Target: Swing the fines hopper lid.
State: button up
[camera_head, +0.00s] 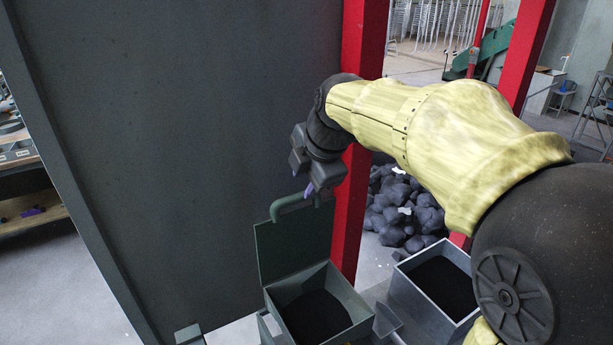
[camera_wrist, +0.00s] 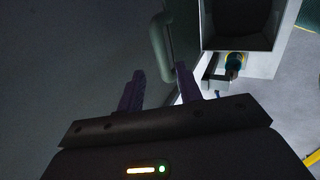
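The fines hopper is a green box (camera_head: 350,297) with dark material inside, low in the head view. Its green lid (camera_head: 292,245) stands upright, raised at the back of the box. A pale green bar handle (camera_head: 283,209) runs along the lid's top edge. My gripper (camera_head: 310,190) is at the handle, pointing down, its purple fingers partly hidden by its own body. In the wrist view my gripper (camera_wrist: 160,78) has its two fingers apart. The handle (camera_wrist: 158,45) lies just ahead of the gap between them, its near end close to the right fingertip. I cannot tell whether they touch.
A red post (camera_head: 352,215) stands right behind the lid and wrist. A large dark panel (camera_head: 190,130) fills the left. A grey bin (camera_head: 405,305) of dark material stands right of the hopper, with a rock pile (camera_head: 400,215) behind. Open floor (camera_head: 55,285) lies at left.

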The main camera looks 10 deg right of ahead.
aim_at(296, 196)
jog(key=b+x, duration=0.2)
jog(key=x, duration=0.5)
jog(key=shift+s+f+b, duration=0.15)
jog(key=shift+s+b, duration=0.05)
jog(key=shift+b, duration=0.15)
jog(key=shift+a, duration=0.1)
grip_shut()
jog(key=shift+w, duration=0.1)
jog(key=shift+w+a+p, duration=0.3)
jog(key=shift+w, duration=0.3)
jog(key=shift+w+a+p, duration=0.25)
jog(key=shift+w+p, duration=0.05)
jog(key=shift+w, duration=0.25)
jog(key=shift+o, duration=1)
grip_release()
jog(key=shift+s+f, duration=0.1)
jog(key=shift+s, duration=0.05)
jog(key=shift+f, duration=0.15)
jog(key=shift+s+d, duration=0.1)
